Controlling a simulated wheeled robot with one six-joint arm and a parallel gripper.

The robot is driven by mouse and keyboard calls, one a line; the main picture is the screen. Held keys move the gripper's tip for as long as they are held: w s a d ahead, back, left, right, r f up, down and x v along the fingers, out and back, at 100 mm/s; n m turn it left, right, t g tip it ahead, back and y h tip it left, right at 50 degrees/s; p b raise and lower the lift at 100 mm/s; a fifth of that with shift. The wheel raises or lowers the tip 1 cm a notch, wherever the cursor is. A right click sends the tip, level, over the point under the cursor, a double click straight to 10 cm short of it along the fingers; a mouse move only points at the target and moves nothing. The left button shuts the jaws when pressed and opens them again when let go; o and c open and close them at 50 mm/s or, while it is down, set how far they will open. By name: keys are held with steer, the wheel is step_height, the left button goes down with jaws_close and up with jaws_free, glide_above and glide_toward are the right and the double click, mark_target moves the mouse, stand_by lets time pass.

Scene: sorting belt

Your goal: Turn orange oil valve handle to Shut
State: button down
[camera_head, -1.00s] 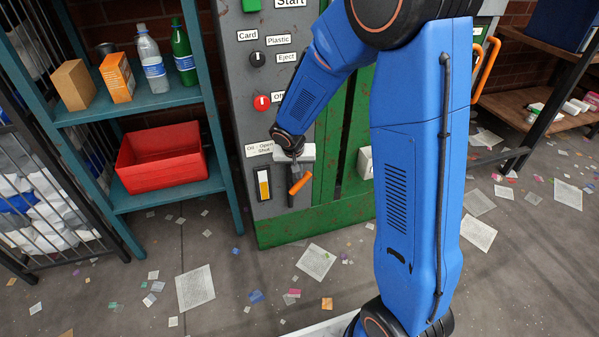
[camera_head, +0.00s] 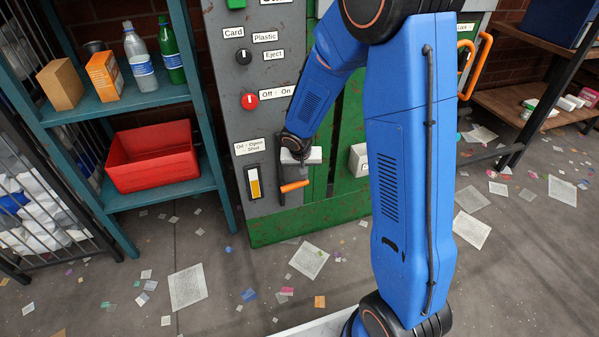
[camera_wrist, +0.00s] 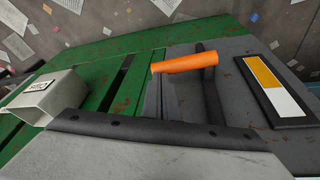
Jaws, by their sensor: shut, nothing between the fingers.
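The orange oil valve handle (camera_head: 295,186) sits on the lower front of the grey machine panel, below the label "Oil - Open Shut" (camera_head: 249,146). Its orange grip lies nearly level and joins a dark lever arm at its left end in the head view. The grip (camera_wrist: 185,64) and black lever (camera_wrist: 211,90) also show in the wrist view. My gripper (camera_head: 303,170) is shut and empty, just above the grip. In the wrist view its dark fingers (camera_wrist: 160,97) are close beside the grip's left end; I cannot tell if they touch. The lever's pivot is partly hidden.
A yellow-and-white gauge (camera_head: 254,183) is left of the handle. A red knob (camera_head: 249,101) is above. A grey box (camera_head: 358,160) protrudes on the green part at right. A teal shelf (camera_head: 165,102) with a red bin (camera_head: 152,157) stands left. Paper scraps litter the floor.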

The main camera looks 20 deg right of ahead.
steer(key=shift+d+f, duration=0.5)
steer(key=shift+f, duration=0.15)
steer(key=shift+s+f, duration=0.1)
steer(key=shift+f, duration=0.1)
steer(key=shift+s+d+f, duration=0.15)
steer(key=shift+d+f, duration=0.1)
steer(key=shift+r, duration=0.5)
steer(key=r, duration=0.1)
steer(key=w+r, duration=0.1)
steer(key=r, duration=0.1)
steer(key=shift+r, duration=0.15)
steer(key=s+d+r, duration=0.2)
steer(key=d+r, duration=0.3)
steer(key=d, duration=0.3)
steer(key=shift+s+r, duration=0.15)
steer(key=shift+s, duration=0.15)
